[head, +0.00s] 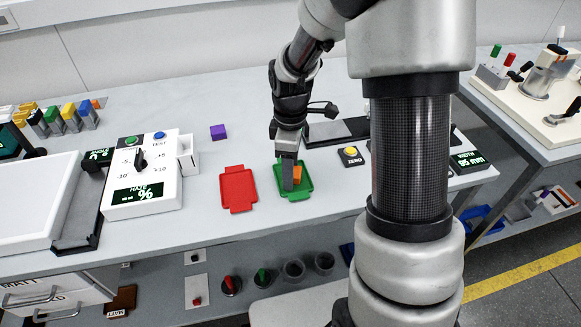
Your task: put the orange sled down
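The orange sled (297,174) shows as a small orange block over the green tray (305,192), partly hidden behind my gripper. My gripper (289,175) points down into the green tray, with a grey finger just left of the orange sled and against it in the picture. The other finger is hidden, so I cannot tell whether the gripper is shut on the sled or open around it. I also cannot tell whether the sled touches the tray floor.
A red tray (238,190) lies left of the green tray, empty. A purple block (218,132) stands behind it. A yellow-button ZERO box (351,156) is to the right. A white control panel (143,175) is at left. Bare bench lies in front of the trays.

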